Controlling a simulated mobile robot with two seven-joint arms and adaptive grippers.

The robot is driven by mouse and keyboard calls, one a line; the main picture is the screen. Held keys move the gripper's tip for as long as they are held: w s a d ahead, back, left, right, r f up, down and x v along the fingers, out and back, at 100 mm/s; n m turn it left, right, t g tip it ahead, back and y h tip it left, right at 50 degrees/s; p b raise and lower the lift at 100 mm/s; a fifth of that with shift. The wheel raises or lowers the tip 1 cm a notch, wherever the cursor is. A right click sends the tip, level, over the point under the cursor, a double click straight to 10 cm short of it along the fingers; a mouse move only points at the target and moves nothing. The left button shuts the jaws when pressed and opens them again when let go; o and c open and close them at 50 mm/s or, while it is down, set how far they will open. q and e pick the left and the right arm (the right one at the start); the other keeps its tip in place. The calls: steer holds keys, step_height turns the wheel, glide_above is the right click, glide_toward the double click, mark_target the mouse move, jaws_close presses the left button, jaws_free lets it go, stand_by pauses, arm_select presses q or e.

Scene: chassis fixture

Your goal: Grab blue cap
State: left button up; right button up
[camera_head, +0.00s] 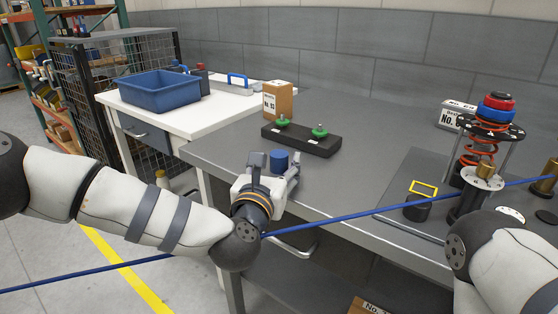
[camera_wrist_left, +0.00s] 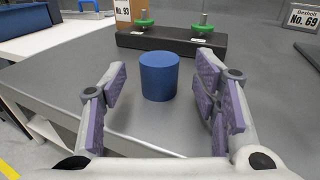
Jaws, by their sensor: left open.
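The blue cap (camera_head: 279,160) is a short upright blue cylinder standing on the grey table near its front edge. It also shows in the left wrist view (camera_wrist_left: 159,76), centred ahead between the fingers. My left gripper (camera_head: 273,171) is open, with one finger on each side of the cap; the wrist view shows gaps on both sides, so it looks untouched. My right arm shows at the lower right of the head view, but its gripper is not visible. Another blue cap (camera_head: 497,101) sits with a red ring on top of the spring assembly at the right.
A black block with green knobs (camera_head: 302,138) lies just behind the cap, beside a cardboard box (camera_head: 278,100). A blue bin (camera_head: 159,91) stands on the white table at left. A thin blue line (camera_head: 340,216) crosses the front. The grey table's middle is clear.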

mark_target(277, 161)
arm_select(q)
steer(key=x, duration=0.3)
steer(key=shift+w, duration=0.2)
steer(key=c, duration=0.8)
